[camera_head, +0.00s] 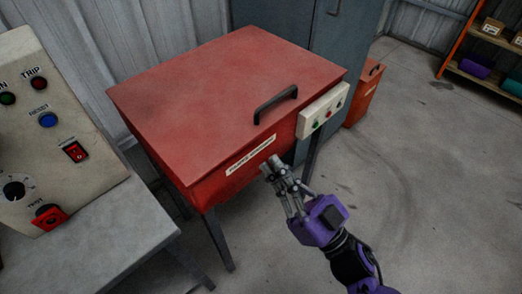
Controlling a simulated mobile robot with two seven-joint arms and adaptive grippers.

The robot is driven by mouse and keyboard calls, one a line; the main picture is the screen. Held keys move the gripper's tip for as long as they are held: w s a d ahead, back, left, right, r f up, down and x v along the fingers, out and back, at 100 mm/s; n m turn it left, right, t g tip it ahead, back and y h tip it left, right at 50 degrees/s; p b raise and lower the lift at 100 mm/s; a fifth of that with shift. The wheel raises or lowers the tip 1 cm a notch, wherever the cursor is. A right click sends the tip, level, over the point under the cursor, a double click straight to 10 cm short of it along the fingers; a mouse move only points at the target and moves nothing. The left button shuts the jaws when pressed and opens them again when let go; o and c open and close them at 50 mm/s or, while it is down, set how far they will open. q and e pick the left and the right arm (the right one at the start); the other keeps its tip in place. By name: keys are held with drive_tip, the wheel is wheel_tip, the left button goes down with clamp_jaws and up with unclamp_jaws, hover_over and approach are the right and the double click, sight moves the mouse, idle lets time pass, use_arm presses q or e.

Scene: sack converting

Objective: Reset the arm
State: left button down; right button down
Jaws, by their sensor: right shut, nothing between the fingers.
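My right gripper (270,166) has a purple body and grey fingers. Its arm comes in from the bottom right. The fingers are shut and empty, in front of the red cabinet's front face, near the white label strip (251,155). I cannot tell whether the fingertips touch the cabinet. The red cabinet (205,95) has its lid down, with a black handle (276,102) on top near the front edge. My left gripper is not in view.
A control panel (58,120) with a knob, buttons and a red switch stands on a grey table (95,255) at left. A white button box (323,110) is on the cabinet's right side. A grey locker (342,45) stands behind. An orange shelf (458,40) is far right. Floor at right is clear.

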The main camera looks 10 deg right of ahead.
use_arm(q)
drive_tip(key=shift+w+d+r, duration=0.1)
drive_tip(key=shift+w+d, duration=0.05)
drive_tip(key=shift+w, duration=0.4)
use_arm(e)
drive_tip(key=shift+s+d+f, duration=0.1)
drive_tip(key=shift+s+d, duration=0.25)
drive_tip(key=shift+s, duration=0.1)
